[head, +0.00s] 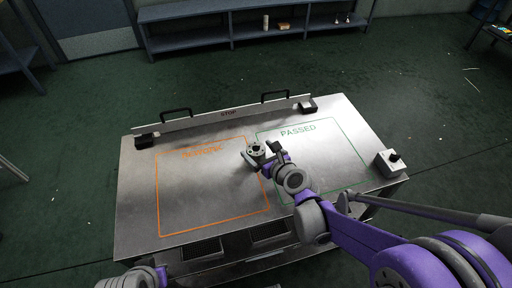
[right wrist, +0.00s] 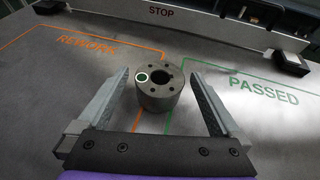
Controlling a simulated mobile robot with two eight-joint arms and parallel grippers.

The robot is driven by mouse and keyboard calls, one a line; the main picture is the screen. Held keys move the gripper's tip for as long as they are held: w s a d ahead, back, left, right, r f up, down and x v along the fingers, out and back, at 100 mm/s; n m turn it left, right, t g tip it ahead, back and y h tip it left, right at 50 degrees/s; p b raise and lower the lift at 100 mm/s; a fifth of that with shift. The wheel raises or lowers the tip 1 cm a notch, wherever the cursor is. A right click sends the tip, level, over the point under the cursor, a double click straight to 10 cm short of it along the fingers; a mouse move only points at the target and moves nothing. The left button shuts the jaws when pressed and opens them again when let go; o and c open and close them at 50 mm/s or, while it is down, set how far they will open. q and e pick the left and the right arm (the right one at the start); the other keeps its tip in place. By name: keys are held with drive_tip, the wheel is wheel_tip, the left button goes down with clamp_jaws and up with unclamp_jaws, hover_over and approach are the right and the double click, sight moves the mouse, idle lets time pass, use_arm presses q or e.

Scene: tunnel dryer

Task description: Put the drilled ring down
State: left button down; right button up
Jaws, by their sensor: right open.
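The drilled ring (right wrist: 158,98) is a grey metal cylinder with a central bore, small holes and a dark green, white-rimmed dot on its top. It is upright at the steel table top (head: 205,180), by the gap between the orange REWORK outline (right wrist: 88,42) and the green PASSED outline (right wrist: 235,66). In the head view the ring (head: 257,149) is at the far end of my right arm. My right gripper (right wrist: 160,74) is open, one finger on each side of the ring, with visible gaps. My left gripper is not in view.
A STOP rail (head: 225,114) with two black handles runs along the table's back edge. A grey box with a black knob (head: 388,162) stands at the right edge. Both outlined areas are otherwise clear. A blue shelf (head: 220,36) stands behind.

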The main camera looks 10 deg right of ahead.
drive_tip(key=p+v, duration=0.1)
drive_tip(key=v, duration=0.8)
drive_tip(key=shift+s+d+r+p, duration=0.15)
drive_tip(key=shift+s+p, duration=0.2)
drive_tip(key=shift+p, duration=0.05)
use_arm(q)
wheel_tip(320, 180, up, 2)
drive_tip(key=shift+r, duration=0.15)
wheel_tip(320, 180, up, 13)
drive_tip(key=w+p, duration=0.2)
drive_tip(key=p, duration=0.9)
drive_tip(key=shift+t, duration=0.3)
use_arm(e)
drive_tip(key=s+r+n+g+h, duration=0.1)
drive_tip(key=s+n, duration=0.4)
drive_tip(key=n, duration=0.5)
drive_tip(key=s+r+n+g+h, duration=0.1)
drive_tip(key=s+r+n+g, duration=0.3)
drive_tip(key=n, duration=0.7)
drive_tip(key=s+r+n+g+h, duration=0.1)
drive_tip(key=s+r+n+g, duration=0.1)
drive_tip(key=s+n, duration=0.5)
drive_tip(key=r+n, duration=0.1)
drive_tip(key=n, duration=0.3)
drive_tip(key=shift+d, duration=0.25)
